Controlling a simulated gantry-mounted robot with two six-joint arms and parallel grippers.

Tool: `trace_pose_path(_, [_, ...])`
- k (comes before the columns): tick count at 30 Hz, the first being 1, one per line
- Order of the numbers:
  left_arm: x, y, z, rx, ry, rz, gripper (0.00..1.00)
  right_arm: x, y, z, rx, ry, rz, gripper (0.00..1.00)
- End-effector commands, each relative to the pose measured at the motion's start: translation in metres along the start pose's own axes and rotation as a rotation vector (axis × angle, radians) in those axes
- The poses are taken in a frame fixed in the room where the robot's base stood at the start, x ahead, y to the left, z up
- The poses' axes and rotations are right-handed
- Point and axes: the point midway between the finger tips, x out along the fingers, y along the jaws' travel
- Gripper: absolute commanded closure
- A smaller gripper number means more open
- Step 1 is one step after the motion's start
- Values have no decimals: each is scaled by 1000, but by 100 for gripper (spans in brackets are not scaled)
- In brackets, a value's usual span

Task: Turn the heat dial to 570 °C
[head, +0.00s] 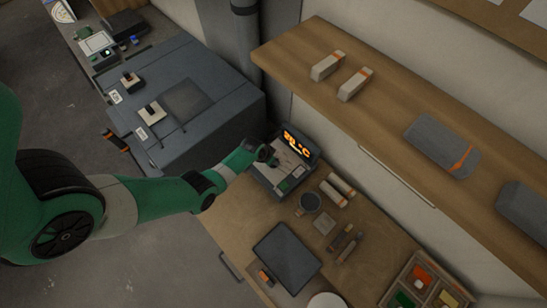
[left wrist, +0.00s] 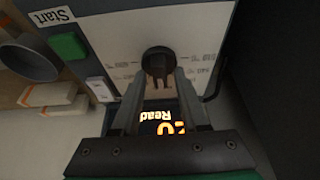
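The heat dial (left wrist: 158,62) is a round black knob with a raised grip on a white panel, seen in the left wrist view. Small printed numbers surround it, too blurred to read well. My left gripper (left wrist: 160,76) points at the dial, its two grey fingers apart with the knob's grip between their tips. I see no clear contact on the grip. In the head view my left gripper (head: 268,156) is over the control box (head: 270,178), hiding the dial. The lit orange display (head: 298,144) shows a °C reading; in the wrist view it appears upside down with "Read". My right gripper is out of view.
A green button (left wrist: 68,46) beside a "Start" label is on the same panel. A large grey furnace (head: 190,95) stands left of the box. A wooden shelf (head: 390,110) overhangs at right.

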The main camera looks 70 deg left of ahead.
Motion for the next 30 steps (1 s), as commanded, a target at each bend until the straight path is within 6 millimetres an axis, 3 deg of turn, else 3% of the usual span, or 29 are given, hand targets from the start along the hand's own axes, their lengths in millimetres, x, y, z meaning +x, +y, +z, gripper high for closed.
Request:
trace_pose_path(1, [0,0,0,0,0,0,67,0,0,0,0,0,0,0])
trace_pose_path(6, [0,0,0,0,0,0,98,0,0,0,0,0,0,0])
trace_pose_path(7, [0,0,0,0,0,0,100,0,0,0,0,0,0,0])
trace_pose_path(20, [0,1,0,-25,0,-10,100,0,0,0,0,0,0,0])
trace_pose_path(30, [1,2,1,-194,-1,-83,100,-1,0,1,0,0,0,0])
